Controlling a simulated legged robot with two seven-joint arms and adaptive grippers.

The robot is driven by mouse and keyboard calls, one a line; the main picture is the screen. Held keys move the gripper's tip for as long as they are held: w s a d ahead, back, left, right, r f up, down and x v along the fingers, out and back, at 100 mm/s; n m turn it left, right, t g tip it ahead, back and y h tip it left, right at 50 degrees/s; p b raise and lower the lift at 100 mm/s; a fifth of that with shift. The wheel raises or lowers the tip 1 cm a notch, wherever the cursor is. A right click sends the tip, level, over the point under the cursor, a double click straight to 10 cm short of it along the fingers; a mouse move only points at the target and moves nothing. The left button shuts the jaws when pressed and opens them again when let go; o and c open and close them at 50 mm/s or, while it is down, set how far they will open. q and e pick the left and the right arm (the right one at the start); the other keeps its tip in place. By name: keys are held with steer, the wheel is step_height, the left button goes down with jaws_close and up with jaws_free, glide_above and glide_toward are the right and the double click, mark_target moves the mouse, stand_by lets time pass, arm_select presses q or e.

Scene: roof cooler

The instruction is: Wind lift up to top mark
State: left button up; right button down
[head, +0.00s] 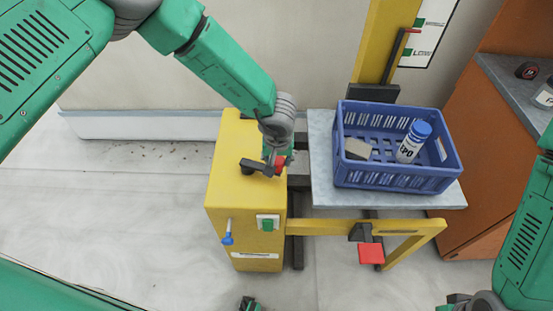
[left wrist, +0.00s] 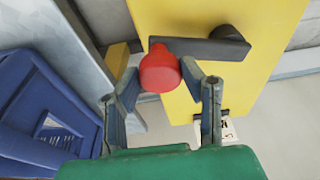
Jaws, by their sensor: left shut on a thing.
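The yellow winch box (head: 228,185) stands left of the lift platform, with a black crank arm (head: 256,166) on top. My left gripper (head: 277,160) is shut on the crank's red knob (head: 281,164). In the left wrist view the fingers (left wrist: 162,95) flank the red knob (left wrist: 160,72), and the crank arm (left wrist: 200,48) runs right to its hub. The grey platform (head: 325,190) carries a blue crate (head: 400,180). A white chart (head: 440,25) behind the yellow mast (head: 376,45) has green marks; the lower reads "LOW". Only a cut-off part of my right gripper shows at the bottom edge.
A blue-capped bottle (head: 412,142) and a grey block (head: 357,149) are in the crate. A red pedal (head: 371,253) sits below the yellow frame (head: 330,227). An orange cabinet (head: 480,165) stands right of the lift.

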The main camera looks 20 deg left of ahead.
arm_select(q)
steer(key=shift+w+d+r, duration=0.1)
steer(key=shift+w+d, duration=0.15)
steer(key=shift+w, duration=0.9)
steer(key=shift+a, duration=0.1)
steer(key=shift+w+a+r, duration=0.1)
steer(key=shift+w+a, duration=0.15)
steer(key=shift+w, duration=0.9)
steer(key=shift+w+a+b, duration=0.4)
steer(key=shift+w+a, duration=0.1)
steer(key=shift+w, duration=0.25)
